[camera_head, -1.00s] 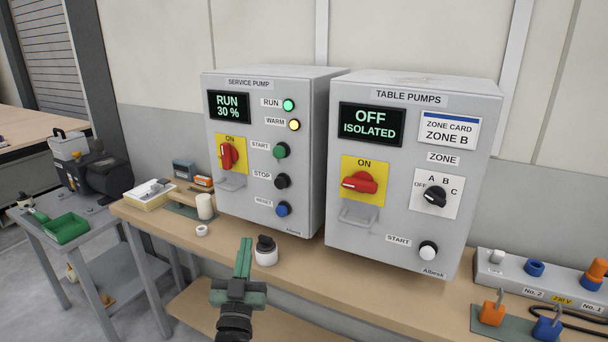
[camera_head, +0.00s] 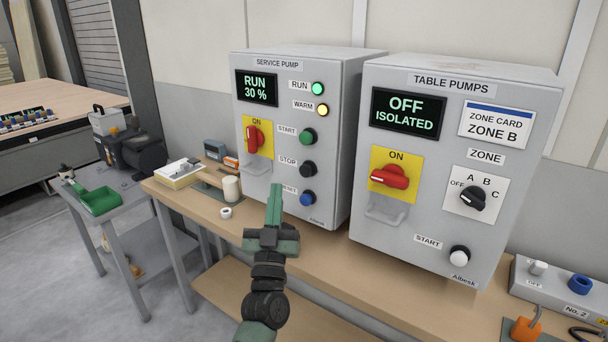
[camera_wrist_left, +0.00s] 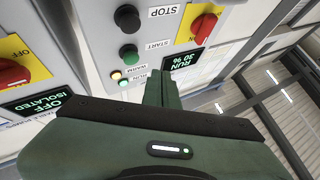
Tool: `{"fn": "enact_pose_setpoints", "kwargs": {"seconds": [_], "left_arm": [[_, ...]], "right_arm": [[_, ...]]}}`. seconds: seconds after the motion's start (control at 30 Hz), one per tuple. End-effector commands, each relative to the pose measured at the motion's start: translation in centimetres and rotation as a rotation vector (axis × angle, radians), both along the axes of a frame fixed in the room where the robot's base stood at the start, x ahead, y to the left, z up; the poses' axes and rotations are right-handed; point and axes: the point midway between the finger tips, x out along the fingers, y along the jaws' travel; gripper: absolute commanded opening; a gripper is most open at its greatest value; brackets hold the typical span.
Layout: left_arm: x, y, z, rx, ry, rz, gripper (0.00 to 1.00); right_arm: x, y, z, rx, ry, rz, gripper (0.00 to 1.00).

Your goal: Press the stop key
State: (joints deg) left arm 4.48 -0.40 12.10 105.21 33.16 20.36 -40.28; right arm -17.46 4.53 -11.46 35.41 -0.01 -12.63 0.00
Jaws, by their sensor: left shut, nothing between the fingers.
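The stop key is a round black button (camera_head: 307,170) on the front of the grey service pump box (camera_head: 290,92), beside the label STOP. In the left wrist view the black button (camera_wrist_left: 127,17) shows near the top, above the fingertips in the picture. My left gripper (camera_head: 276,190) is shut and empty, with its green fingers pointing up in front of the box's lower part. It partly covers the reset label in the head view. The fingertips (camera_wrist_left: 160,74) appear apart from the button. My right gripper is not in view.
The green start button (camera_head: 307,136) sits above the stop key and the blue reset button (camera_head: 307,198) below it. A red switch (camera_head: 253,138) is to the left. The table pumps box (camera_head: 455,165) stands at right. A white cup (camera_head: 231,188) and ring (camera_head: 225,212) stand on the bench.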

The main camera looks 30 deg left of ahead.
Motion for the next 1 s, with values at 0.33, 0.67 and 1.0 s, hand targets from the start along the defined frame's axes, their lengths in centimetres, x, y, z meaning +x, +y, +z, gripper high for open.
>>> {"fn": "enact_pose_setpoints", "kwargs": {"seconds": [0.33,0.67,1.0], "left_arm": [[4.9,-0.4,-0.1,0.0,-0.001,-0.001,0.0],[6.9,-0.6,0.0,-0.001,0.001,-0.001,0.0],[6.9,-0.6,0.0,0.0,0.001,-0.001,0.0]], "right_arm": [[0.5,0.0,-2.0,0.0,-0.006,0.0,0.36],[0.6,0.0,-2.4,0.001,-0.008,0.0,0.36],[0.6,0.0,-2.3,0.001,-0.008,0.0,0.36]]}}
